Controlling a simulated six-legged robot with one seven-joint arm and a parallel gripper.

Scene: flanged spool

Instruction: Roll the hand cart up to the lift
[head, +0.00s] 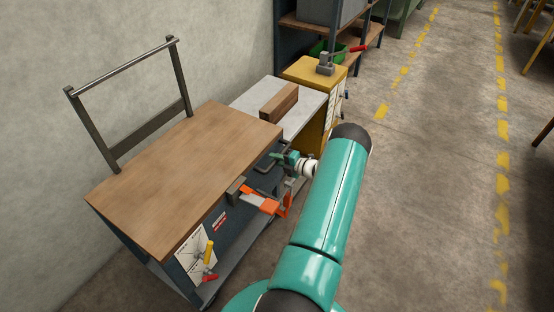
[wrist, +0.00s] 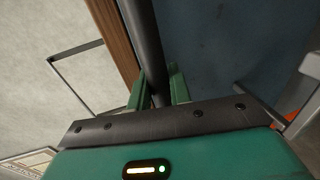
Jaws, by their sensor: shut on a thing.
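The hand cart, by its look the wood-topped unit (head: 170,185), stands along the wall with a dark blue body and a tall metal tube frame (head: 125,60) at its far side. My gripper (head: 277,160) is at the cart's right end, just below the top's edge. In the wrist view my gripper (wrist: 160,92) is shut on a dark round bar (wrist: 146,45), close to the wood edge (wrist: 115,38) and a dark blue panel (wrist: 215,50). A low grey-topped unit (head: 247,97) stands just beyond the cart; I cannot tell whether it is the lift.
A brown block (head: 279,103) lies on the grey top. A yellow cabinet (head: 302,72) and a shelf (head: 300,22) stand behind. An orange clamp (head: 262,203) sticks out from the cart's near side. The floor (head: 430,160) to the right is clear, with yellow dashed lines.

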